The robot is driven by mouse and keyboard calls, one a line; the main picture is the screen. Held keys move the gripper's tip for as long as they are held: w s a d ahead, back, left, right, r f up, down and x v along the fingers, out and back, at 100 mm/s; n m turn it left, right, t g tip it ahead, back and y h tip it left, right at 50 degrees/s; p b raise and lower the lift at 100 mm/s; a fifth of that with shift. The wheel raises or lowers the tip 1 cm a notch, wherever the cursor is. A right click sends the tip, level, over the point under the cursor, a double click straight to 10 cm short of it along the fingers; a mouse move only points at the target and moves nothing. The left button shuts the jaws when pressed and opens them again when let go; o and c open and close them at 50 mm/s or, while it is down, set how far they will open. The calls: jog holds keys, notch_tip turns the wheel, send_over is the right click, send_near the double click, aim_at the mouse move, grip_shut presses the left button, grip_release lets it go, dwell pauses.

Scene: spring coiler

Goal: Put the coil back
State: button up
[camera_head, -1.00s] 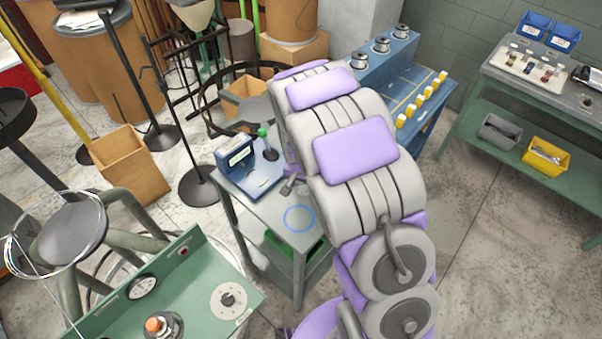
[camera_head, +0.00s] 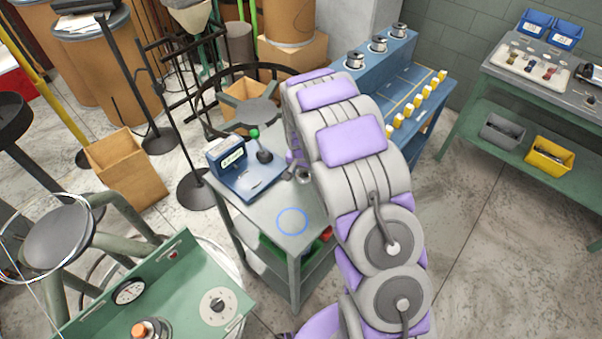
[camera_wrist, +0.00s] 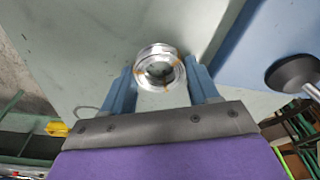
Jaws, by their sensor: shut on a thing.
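The coil (camera_wrist: 143,72) is a shiny silver ring with orange-brown ties, seen in the wrist view. My gripper (camera_wrist: 161,78) is shut on it, with one blue finger on each side. The grey-green surface of the small table shows beneath the coil; I cannot tell whether they touch. A blue ring outline (camera_head: 292,221) lies flat on the tabletop, in front of the silver piece.
A blue device (camera_head: 240,165) with a green-knobbed lever (camera_head: 262,150) stands at the table's far left. A black wire frame (camera_head: 235,110) stands behind. A blue bench (camera_head: 400,85) with spools lies beyond my arm. A green control panel (camera_head: 165,290) is at lower left.

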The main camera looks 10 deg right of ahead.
aim_at(302, 178)
jog(key=shift+s+d, duration=0.1)
jog(key=shift+d, duration=0.6)
jog(key=o, duration=0.8)
jog(key=shift+a, duration=0.2)
jog(key=o, duration=0.5)
jog(key=a, duration=0.3)
jog(key=shift+d, duration=1.25)
jog(key=shift+a+r, duration=0.2)
jog(key=shift+a, duration=0.5)
notch_tip(302, 178, up, 11)
jog(key=s+p, duration=0.1)
jog(key=p, duration=0.1)
jog(key=s+d+r+n+g, duration=0.1)
jog(key=s+r, duration=0.5)
jog(key=s, duration=0.3)
jog(key=s+d+r+n, duration=0.1)
jog(key=s+r, duration=0.5)
jog(key=s, duration=0.3)
jog(key=s+r+n, duration=0.1)
jog(key=s, duration=0.6)
jog(key=s+a+r+n+g, duration=0.1)
jog(key=s, duration=0.7)
jog(key=s+r+n+g, duration=0.1)
jog(key=s+n, duration=0.1)
jog(key=s, duration=0.6)
jog(key=shift+a+r+y, duration=0.15)
jog(key=shift+a+y, duration=0.05)
jog(key=shift+y, duration=0.2)
